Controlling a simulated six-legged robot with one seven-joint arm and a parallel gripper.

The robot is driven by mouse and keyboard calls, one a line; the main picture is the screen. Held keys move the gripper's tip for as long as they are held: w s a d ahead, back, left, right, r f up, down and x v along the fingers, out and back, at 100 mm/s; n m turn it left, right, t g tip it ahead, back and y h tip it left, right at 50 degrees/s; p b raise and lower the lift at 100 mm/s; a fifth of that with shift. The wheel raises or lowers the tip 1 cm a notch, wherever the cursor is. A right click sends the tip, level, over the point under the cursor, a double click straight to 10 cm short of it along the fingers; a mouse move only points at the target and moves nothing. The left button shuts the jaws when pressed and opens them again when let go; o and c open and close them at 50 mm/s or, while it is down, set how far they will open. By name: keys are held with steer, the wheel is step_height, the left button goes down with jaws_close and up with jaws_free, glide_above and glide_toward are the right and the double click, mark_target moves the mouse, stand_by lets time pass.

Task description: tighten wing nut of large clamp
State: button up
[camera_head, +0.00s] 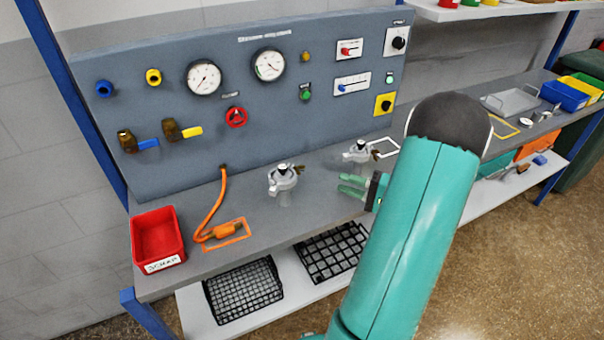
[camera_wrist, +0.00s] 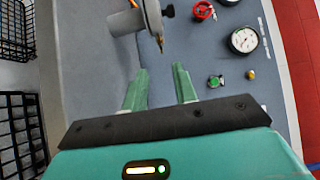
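Two pale grey metal clamps stand upright on the grey bench in the head view. The left clamp (camera_head: 284,182) looks the larger, though it may only be nearer. The right clamp (camera_head: 360,155) stands farther back. In the wrist view my gripper (camera_wrist: 160,70) is open and empty. A clamp (camera_wrist: 152,15) is partly cut off ahead of the fingers, its brass wing nut (camera_wrist: 160,43) apart from them.
A gauge panel (camera_head: 250,120) with valves and knobs stands behind the bench. An orange hose (camera_head: 212,205) and a red tray (camera_head: 157,238) lie left of the clamps. Black baskets (camera_head: 243,290) sit on the lower shelf. Bare bench lies between my gripper and the left clamp.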

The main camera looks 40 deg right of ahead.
mark_target(303, 170)
steer(key=x, duration=1.1)
steer(key=shift+w+a, duration=0.15)
steer(key=shift+w, duration=0.25)
jaws_close()
